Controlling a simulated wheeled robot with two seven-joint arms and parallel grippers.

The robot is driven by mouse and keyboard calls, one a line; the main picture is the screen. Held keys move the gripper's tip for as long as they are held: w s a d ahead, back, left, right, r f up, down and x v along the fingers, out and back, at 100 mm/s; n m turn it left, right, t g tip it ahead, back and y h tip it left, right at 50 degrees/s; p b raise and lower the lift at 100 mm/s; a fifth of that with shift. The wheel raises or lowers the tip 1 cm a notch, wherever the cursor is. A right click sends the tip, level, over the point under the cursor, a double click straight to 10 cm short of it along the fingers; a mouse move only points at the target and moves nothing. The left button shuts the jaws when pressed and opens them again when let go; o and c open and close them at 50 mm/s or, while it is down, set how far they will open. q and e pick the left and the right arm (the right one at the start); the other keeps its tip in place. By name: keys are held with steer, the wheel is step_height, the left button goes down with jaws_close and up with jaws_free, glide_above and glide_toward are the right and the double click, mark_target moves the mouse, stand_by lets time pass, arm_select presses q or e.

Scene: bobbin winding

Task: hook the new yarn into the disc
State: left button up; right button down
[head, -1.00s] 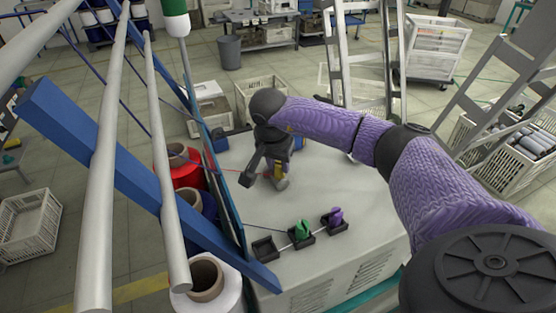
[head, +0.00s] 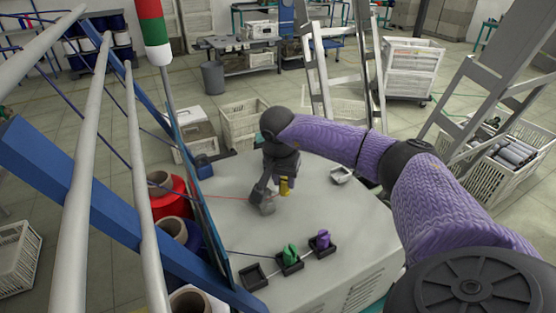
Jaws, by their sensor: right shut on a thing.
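My right gripper (head: 266,207) reaches over the grey machine top (head: 300,220), its arm coming in from the right in a purple sleeve. It points down and is shut on the red yarn (head: 225,197), which runs to it from the large red cone (head: 168,200) at the left. The hold itself is too small to see clearly. A small yellow part (head: 284,186) shows just right of the fingers. I cannot make out the disc; the gripper may hide it. My left gripper is not in view.
An empty black tray (head: 253,277), a green piece (head: 290,255) and a purple piece (head: 323,240) stand in a row at the machine's front. A small white open part (head: 341,175) lies right of the gripper. Blue beams (head: 110,210) and pale bars cross the left side.

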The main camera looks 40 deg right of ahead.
steer(key=shift+r, duration=0.2)
steer(key=shift+d+r+p, duration=0.2)
steer(key=shift+r+p, duration=0.7)
steer(key=shift+s+d+r+p, duration=0.1)
steer(key=shift+d+r+p, duration=0.1)
steer(key=shift+r+p, duration=0.85)
steer(key=shift+r, duration=0.3)
steer(key=shift+f, duration=0.1)
